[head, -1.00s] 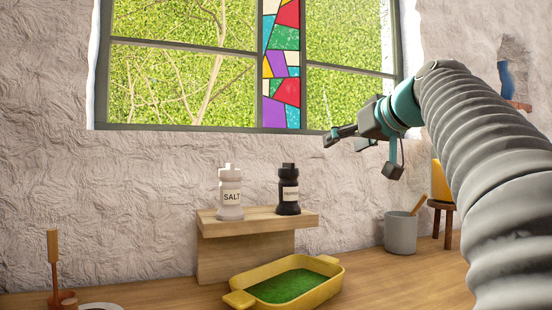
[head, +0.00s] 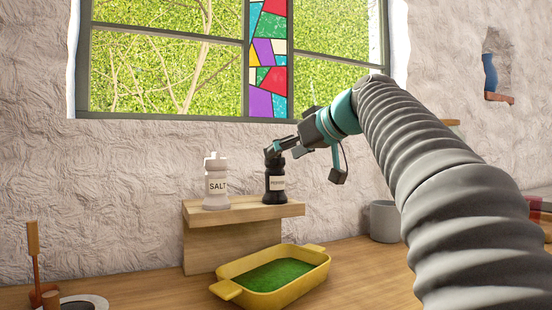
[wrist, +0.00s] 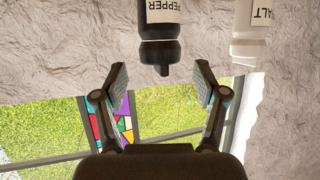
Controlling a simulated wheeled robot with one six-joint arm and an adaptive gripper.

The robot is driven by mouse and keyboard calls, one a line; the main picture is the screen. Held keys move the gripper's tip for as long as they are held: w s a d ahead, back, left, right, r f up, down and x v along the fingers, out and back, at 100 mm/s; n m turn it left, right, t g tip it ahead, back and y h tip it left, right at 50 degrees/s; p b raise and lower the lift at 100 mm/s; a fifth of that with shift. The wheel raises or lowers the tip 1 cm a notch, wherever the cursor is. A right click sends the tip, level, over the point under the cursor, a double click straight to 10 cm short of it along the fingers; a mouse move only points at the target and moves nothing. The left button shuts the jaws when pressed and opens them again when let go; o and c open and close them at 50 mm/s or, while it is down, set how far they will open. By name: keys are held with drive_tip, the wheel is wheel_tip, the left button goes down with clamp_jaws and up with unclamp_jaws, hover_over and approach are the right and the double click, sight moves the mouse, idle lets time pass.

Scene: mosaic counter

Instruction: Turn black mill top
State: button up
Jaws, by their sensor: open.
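The black pepper mill (head: 275,182) stands upright on a small wooden shelf (head: 231,212), to the right of the white salt mill (head: 216,184). My gripper (head: 281,150) is at the height of the black mill's top, close to it, and overlaps it in the head view. In the wrist view the picture is upside down; the black mill's top (wrist: 160,52) lies just ahead of and between the open fingers of my gripper (wrist: 161,88). The fingers are apart and hold nothing. The salt mill (wrist: 247,45) shows at the upper right there.
A yellow dish (head: 318,269) with green contents stands on the counter below the shelf. A grey cup (head: 384,222) is to the right, and a wooden-handled item (head: 33,240) at the left. The window wall is close behind the shelf.

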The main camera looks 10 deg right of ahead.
drive_tip(key=shift+x, duration=1.9)
drive_tip(key=c, duration=1.2)
